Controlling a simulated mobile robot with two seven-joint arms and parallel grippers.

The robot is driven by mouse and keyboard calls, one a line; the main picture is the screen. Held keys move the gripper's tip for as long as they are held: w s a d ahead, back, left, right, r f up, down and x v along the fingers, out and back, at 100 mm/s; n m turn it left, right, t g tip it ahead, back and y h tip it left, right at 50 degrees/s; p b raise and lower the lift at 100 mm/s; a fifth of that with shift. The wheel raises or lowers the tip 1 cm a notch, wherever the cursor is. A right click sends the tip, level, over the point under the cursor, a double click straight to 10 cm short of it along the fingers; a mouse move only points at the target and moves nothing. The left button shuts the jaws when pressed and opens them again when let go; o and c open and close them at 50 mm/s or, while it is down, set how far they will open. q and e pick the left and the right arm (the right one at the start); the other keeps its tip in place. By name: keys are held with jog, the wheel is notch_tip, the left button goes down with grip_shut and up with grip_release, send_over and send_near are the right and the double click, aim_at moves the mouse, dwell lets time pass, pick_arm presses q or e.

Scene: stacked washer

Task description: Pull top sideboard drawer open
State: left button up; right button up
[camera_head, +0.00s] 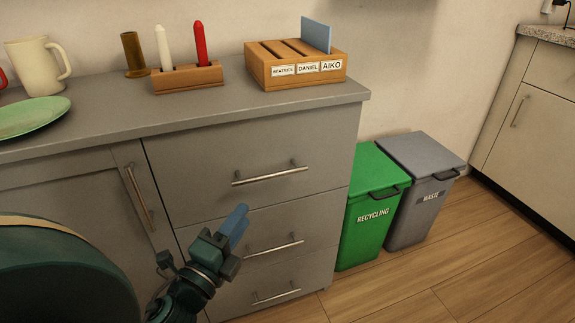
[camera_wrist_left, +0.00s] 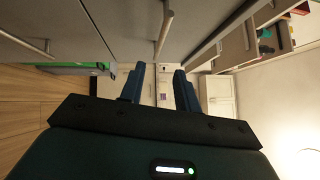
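The top sideboard drawer (camera_head: 235,155) is closed, its front flush with the grey sideboard. Its metal bar handle (camera_head: 270,176) runs level across the front. My left gripper (camera_head: 236,226) shows in front of the drawers, below and left of the top handle in the head view. Its blue fingers are apart, with nothing between them. In the left wrist view, turned sideways, the gripper (camera_wrist_left: 158,85) points along the drawer fronts. A bar handle, apparently the top one (camera_wrist_left: 164,34), lies beyond the fingertips, in line with the gap. My right gripper is not in view.
Below are two more drawers with handles (camera_head: 273,248); a cabinet door (camera_head: 80,185) is on the left. A name-labelled wooden box (camera_head: 295,75), candles in a holder (camera_head: 188,78), a mug (camera_head: 38,68) and a plate (camera_head: 30,117) stand on top. Green (camera_head: 365,215) and grey bins (camera_head: 420,200) stand right.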

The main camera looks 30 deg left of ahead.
aim_at(271, 177)
pick_arm(q)
jog(key=w, duration=0.4)
jog(key=w+r, duration=0.1)
jog(key=w, duration=0.3)
jog(key=w+a+p, duration=0.1)
jog(key=w, duration=0.4)
jog(key=shift+w+r, duration=0.1)
jog(key=shift+r, duration=0.25)
grip_shut()
